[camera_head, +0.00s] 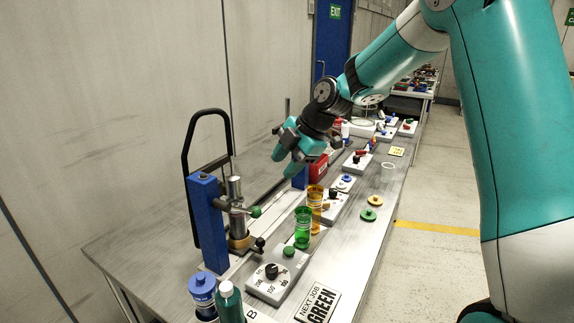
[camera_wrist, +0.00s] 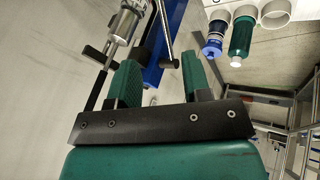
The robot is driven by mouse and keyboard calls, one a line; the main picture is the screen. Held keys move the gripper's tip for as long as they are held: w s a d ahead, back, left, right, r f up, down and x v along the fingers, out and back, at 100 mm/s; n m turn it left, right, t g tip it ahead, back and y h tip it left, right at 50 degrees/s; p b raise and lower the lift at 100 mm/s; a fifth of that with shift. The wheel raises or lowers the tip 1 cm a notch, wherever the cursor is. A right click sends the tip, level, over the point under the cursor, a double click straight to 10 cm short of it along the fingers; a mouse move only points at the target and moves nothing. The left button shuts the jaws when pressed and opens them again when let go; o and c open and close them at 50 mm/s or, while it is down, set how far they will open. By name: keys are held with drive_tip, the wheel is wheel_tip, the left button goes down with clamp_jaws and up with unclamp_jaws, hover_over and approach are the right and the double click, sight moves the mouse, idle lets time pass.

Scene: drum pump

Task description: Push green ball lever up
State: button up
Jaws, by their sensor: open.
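The drum pump has a grey metal cylinder (camera_head: 234,188) on a blue post (camera_head: 207,222). A lever with a green ball (camera_head: 256,212) sticks out to the right from the pump, roughly level. A second, lower lever ends in a black ball (camera_head: 260,243). My gripper (camera_head: 286,162) is open and empty, above and to the right of the green ball and apart from it. In the wrist view, the open fingers (camera_wrist: 162,72) point toward the metal cylinder (camera_wrist: 122,26) and a rod with a black end (camera_wrist: 169,63). I cannot make out the green ball there.
A green cup (camera_head: 303,228) and an orange cup (camera_head: 315,205) stand right of the pump. A dial box (camera_head: 276,276) and bottles (camera_head: 230,300) are in front. A black hoop handle (camera_head: 187,150) rises behind the post. A red box (camera_head: 318,168) sits beyond my gripper.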

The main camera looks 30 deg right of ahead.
sight(244, 209)
drive_tip(key=shift+r, duration=0.1)
drive_tip(key=shift+c, duration=1)
drive_tip(key=shift+s+a+f+p, duration=0.1)
drive_tip(key=shift+s+f+p, duration=0.1)
drive_tip(key=shift+f+p, duration=0.1)
drive_tip(key=c, duration=0.3)
drive_tip(key=s+f+m+p, duration=0.1)
drive_tip(key=s+f, duration=0.1)
drive_tip(key=s+a+f+m+t+p, duration=0.1)
drive_tip(key=s+f, duration=0.1)
drive_tip(key=f, duration=0.1)
drive_tip(key=s+f+m+t+p, duration=0.1)
drive_tip(key=f+m+p, duration=0.1)
drive_tip(key=shift+s+a+f+h, duration=0.3)
drive_tip(key=shift+s, duration=0.1)
clamp_jaws()
drive_tip(key=w+a+f+p, duration=0.3)
drive_tip(key=w+f+p, duration=0.2)
drive_tip(key=w+f, duration=0.2)
drive_tip(key=shift+w+a+f+p, duration=0.25)
drive_tip(key=shift+w+f+p, duration=0.15)
drive_tip(key=shift+w, duration=0.3)
drive_tip(key=shift+d+r, duration=0.1)
